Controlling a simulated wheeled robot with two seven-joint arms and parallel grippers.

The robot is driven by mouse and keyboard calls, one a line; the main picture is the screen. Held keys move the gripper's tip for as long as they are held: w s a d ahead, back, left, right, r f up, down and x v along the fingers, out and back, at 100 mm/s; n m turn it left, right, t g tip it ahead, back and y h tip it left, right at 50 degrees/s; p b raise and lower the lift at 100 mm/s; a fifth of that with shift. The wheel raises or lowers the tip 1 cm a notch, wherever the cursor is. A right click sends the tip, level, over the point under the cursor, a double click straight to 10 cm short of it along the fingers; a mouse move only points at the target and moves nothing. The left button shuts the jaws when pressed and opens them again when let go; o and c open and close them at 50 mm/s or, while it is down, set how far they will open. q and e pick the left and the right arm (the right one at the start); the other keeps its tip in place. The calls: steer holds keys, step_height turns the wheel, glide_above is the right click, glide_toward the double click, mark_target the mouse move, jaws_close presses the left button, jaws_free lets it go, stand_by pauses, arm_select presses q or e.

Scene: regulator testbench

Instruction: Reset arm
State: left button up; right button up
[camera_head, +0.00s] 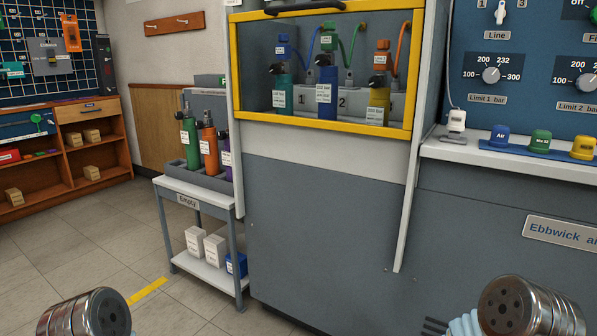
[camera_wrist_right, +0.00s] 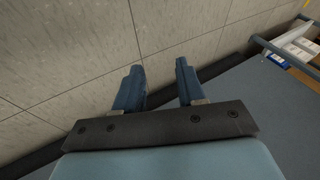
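My right gripper (camera_wrist_right: 159,68) shows in the right wrist view. Its two blue fingers are apart, with only floor tiles visible between them, so it is open and empty. It hangs over the floor beside a grey-blue panel. In the head view, rounded metal ends of my arms show at the bottom left and bottom right. My left gripper is not visible in either view.
A test bench cabinet (camera_head: 320,210) with a yellow-framed window (camera_head: 322,122) holding bottles fills the middle. A grey cart (camera_head: 203,195) carries several bottles above white boxes (camera_head: 205,246). A control panel (camera_head: 535,60) stands right. Tiled floor (camera_head: 80,250) is open at left.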

steer(key=s+f+n+g, duration=0.2)
steer(key=s+f, duration=0.1)
steer(key=s, duration=0.4)
steer(key=s+f+n+g, duration=0.1)
steer(key=s+f+g, duration=0.25)
steer(key=s, duration=0.35)
step_height(320, 180, up, 16)
steer(key=a+y+p, duration=0.1)
steer(key=p, duration=1.5)
steer(key=shift+s+a+n+t, duration=0.15)
steer(key=shift+s+n+t, duration=0.2)
steer(key=shift+s+n, duration=0.05)
steer(key=shift+f, duration=0.1)
